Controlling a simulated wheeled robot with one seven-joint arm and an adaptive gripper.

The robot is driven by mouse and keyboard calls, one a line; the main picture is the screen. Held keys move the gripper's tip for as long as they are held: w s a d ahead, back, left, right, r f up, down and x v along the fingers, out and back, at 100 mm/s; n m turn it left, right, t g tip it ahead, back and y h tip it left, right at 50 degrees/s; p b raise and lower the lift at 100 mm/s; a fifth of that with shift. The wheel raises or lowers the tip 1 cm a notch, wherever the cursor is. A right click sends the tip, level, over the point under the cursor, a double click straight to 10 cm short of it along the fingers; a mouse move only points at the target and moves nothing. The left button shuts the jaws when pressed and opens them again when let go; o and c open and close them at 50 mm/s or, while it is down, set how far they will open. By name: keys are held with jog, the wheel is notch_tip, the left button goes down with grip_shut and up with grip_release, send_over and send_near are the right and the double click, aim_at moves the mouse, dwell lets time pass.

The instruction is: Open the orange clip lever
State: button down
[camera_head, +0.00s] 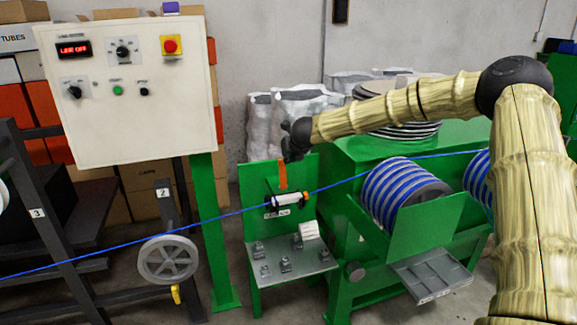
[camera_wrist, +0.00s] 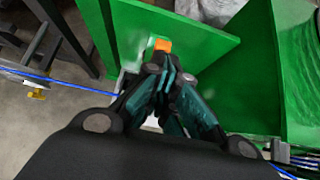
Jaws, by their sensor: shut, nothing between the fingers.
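The orange clip lever (camera_head: 282,174) stands upright against the green panel, above a small white cylinder (camera_head: 291,200) with orange and dark ends. The blue cable (camera_head: 232,213) runs past that cylinder. My gripper (camera_head: 291,152) is just above the lever's top, pointing down, small and dark in the head view. In the wrist view my gripper (camera_wrist: 168,66) has its fingertips together with nothing between them. An orange piece (camera_wrist: 162,45) shows just beyond the tips. I cannot tell whether they touch it. The fingers hide most of the clip there.
The green panel (camera_head: 259,181) rises behind the clip, and a grey shelf (camera_head: 310,262) with small metal parts lies below. A green machine with blue-striped spools (camera_head: 402,192) stands at right. The control box (camera_head: 130,85) and a handwheel (camera_head: 168,259) are at left.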

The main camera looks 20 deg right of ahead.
notch_tip(320, 180, up, 6)
jog(key=b, duration=0.1)
jog(key=shift+s+r, duration=0.15)
jog(key=shift+r, duration=0.05)
jog(key=shift+s, duration=0.1)
dwell(0.4)
